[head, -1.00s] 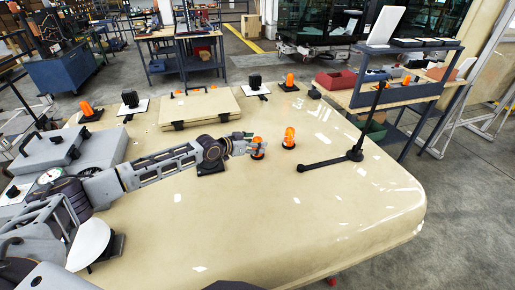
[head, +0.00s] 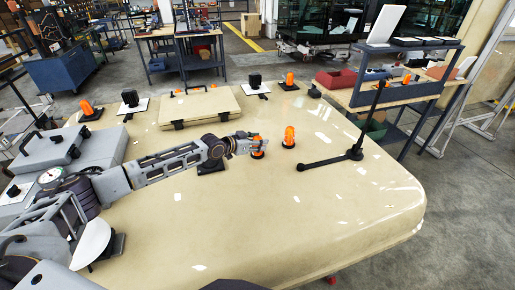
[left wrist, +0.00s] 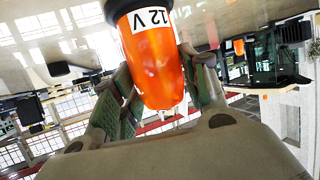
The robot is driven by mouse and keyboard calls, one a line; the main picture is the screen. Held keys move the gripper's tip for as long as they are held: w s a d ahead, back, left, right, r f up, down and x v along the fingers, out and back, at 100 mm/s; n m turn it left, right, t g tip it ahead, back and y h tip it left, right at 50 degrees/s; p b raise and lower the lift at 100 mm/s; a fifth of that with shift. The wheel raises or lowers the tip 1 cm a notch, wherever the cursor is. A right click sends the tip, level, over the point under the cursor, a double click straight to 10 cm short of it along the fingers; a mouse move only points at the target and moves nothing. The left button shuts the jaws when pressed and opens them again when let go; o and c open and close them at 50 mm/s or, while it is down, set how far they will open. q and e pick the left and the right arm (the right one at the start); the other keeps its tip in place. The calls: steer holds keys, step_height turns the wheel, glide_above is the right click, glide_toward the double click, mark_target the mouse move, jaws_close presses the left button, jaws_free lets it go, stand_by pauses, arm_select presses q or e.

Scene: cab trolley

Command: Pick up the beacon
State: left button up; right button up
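An orange beacon with a black base (head: 257,154) stands upright on the cream panel (head: 240,220). My left gripper (head: 253,145) reaches it from the left and hides part of it. In the left wrist view the orange dome with a white "12 V" label (left wrist: 155,60) lies between the two fingers (left wrist: 158,75). A second orange beacon (head: 289,137) stands just to the right, apart from the gripper. My right gripper is not in view.
A black jointed bar (head: 335,160) with an upright post lies to the right. A cream case (head: 200,107), more orange beacons (head: 87,110) and black items line the back. A grey case (head: 68,155) is at left. The front of the panel is clear.

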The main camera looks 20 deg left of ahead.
arm_select(q)
steer(key=c, duration=0.5)
steer(key=shift+r, duration=0.1)
steer(key=shift+r+b, duration=0.6)
steer(key=shift+r, duration=4.35)
